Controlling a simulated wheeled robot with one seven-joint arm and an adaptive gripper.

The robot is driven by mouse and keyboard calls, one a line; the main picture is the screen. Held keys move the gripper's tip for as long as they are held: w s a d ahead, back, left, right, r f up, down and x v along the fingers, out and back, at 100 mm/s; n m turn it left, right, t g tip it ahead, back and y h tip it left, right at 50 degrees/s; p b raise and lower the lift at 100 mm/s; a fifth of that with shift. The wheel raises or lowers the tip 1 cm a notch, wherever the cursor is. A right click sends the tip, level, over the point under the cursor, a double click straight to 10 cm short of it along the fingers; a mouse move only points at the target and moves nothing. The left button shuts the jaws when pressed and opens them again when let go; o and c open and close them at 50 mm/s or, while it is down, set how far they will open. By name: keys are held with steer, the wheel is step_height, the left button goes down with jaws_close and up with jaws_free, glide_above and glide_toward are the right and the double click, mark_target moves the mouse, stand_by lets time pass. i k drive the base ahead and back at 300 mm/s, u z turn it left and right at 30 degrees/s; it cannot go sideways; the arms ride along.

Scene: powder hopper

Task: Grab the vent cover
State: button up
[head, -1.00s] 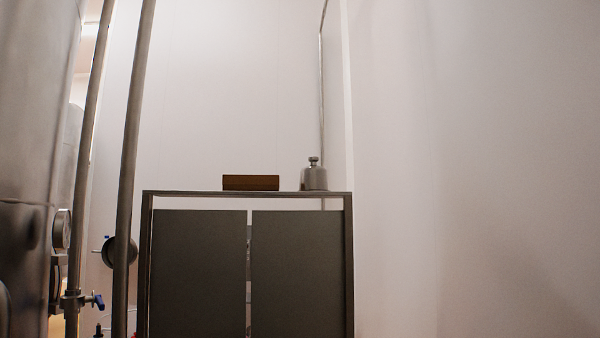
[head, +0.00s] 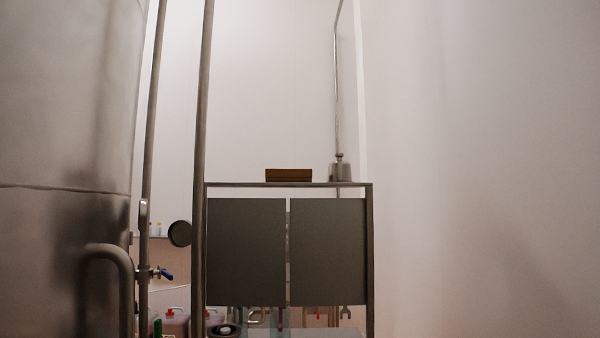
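No thing in the head view is clearly recognisable as the vent cover. A small grey metal piece with a knob on top (head: 340,170) stands upright on the right end of a dark rack's top. A dark round disc (head: 180,234) shows beside the vertical pipe, left of the rack. I cannot tell whether either one is the vent cover. My gripper is not in view.
The rack (head: 289,185) has two dark panels and bears a brown box (head: 289,175). A large steel tank (head: 65,190) and vertical pipes (head: 203,150) stand left. Several containers (head: 175,320) sit low behind. A plain wall (head: 480,170) fills the right.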

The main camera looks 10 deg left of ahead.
mark_target(339, 170)
steer(key=u, duration=0.4)
steer(key=i, duration=1.7)
